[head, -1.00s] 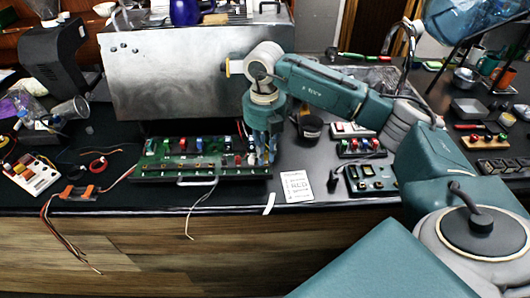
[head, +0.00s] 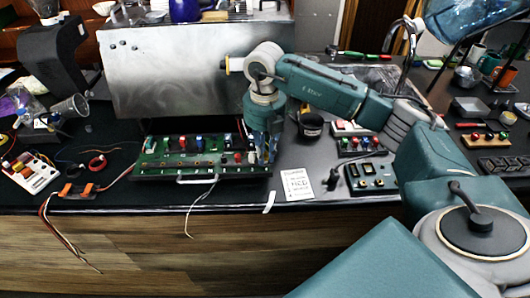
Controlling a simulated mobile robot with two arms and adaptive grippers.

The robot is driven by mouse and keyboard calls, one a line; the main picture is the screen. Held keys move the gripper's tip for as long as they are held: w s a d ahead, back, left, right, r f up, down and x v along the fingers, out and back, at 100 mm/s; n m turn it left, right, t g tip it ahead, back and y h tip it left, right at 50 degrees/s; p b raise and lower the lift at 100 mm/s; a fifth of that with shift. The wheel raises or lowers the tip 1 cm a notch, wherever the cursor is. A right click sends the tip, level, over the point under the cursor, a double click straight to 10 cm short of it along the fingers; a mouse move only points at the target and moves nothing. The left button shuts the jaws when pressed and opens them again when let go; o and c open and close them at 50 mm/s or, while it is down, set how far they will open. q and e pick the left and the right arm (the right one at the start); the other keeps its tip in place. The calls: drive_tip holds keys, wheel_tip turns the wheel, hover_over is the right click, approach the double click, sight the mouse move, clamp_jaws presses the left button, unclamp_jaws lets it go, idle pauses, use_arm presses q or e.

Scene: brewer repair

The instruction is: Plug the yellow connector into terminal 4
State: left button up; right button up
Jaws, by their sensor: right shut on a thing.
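A green circuit board (head: 160,160) with a row of colored terminals and parts lies in a dark tray on the bench, in front of a metal panel. My right gripper (head: 262,154) points down at the board's right end. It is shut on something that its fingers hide. I cannot make out the yellow connector or the terminal numbers at this size. Whether the held thing touches the board cannot be told. My left gripper is not in view.
A printed card (head: 297,185) lies right of the board. A dark switch box (head: 372,177) stands farther right. A black cup (head: 310,124) stands behind. Loose wires (head: 57,225) hang over the front edge at left. A metal panel (head: 185,75) rises behind the board.

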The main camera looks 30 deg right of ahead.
drive_tip(key=shift+f, duration=0.15)
idle(0.4)
drive_tip(key=o, duration=0.9)
wheel_tip(320, 180, up, 12)
drive_tip(key=shift+r, duration=0.1)
